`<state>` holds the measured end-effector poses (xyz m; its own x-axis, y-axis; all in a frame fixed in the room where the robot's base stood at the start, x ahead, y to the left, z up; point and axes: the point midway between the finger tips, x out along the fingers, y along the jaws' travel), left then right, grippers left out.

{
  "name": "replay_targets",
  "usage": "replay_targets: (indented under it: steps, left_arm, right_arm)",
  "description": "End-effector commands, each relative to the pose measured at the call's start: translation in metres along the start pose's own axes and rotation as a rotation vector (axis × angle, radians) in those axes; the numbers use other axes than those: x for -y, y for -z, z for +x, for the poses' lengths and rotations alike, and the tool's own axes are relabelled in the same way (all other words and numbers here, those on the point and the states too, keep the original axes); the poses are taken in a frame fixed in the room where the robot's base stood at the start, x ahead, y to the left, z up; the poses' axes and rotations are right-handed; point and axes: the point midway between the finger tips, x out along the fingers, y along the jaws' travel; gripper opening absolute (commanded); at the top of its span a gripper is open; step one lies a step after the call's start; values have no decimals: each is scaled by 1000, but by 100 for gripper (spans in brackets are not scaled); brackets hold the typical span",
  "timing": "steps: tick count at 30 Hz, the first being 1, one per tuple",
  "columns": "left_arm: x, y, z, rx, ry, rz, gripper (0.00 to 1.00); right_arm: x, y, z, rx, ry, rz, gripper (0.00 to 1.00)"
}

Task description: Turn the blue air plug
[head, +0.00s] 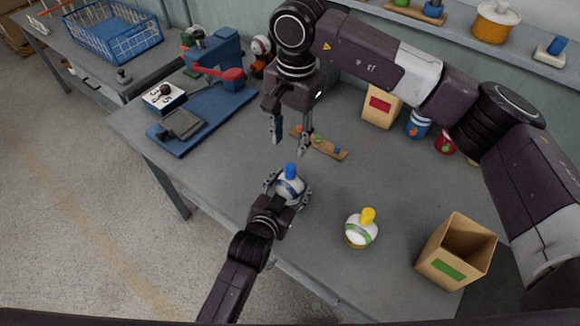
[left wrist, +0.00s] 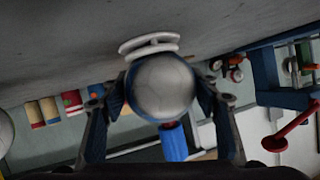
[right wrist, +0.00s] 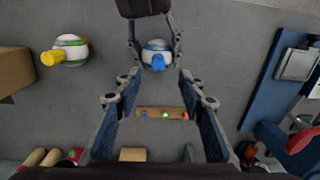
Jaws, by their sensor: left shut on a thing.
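The blue air plug (head: 291,170) sticks up from a white ball with blue bands (head: 290,188) on the table. My left gripper (head: 287,186) is shut on this ball from both sides. In the left wrist view the ball (left wrist: 162,86) sits between the fingers, with the blue plug (left wrist: 174,141) beyond it. My right gripper (head: 291,146) is open and empty, pointing down behind and above the ball. In the right wrist view the blue plug (right wrist: 158,63) lies past its fingertips, not between them.
A ball with a yellow plug (head: 361,230) stands to the right, near an open cardboard box (head: 457,250). A small wooden strip with coloured knobs (head: 320,143) lies behind the held ball. A blue press (head: 205,95) stands at the back left.

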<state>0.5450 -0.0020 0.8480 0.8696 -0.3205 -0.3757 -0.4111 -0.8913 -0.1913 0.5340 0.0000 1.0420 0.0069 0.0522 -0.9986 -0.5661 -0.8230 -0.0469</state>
Motion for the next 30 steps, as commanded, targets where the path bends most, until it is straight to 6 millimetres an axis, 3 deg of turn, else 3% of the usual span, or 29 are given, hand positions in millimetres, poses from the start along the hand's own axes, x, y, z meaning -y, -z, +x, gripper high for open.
replay_targets:
  steps: [6,11,24,30]
  left_arm:
    - [0,0,0,1,0,0,31]
    - [0,0,0,1,0,0,31]
    - [0,0,0,0,0,0,31]
    - [0,0,0,0,0,0,31]
  right_arm:
    - [3,4,-5,-18,-44,-197,37]
    - [3,4,1,-17,-53,-236,37]
    - [-2,5,81,-15,-53,-234,37]
    - [-2,6,106,-17,-52,-235,37]
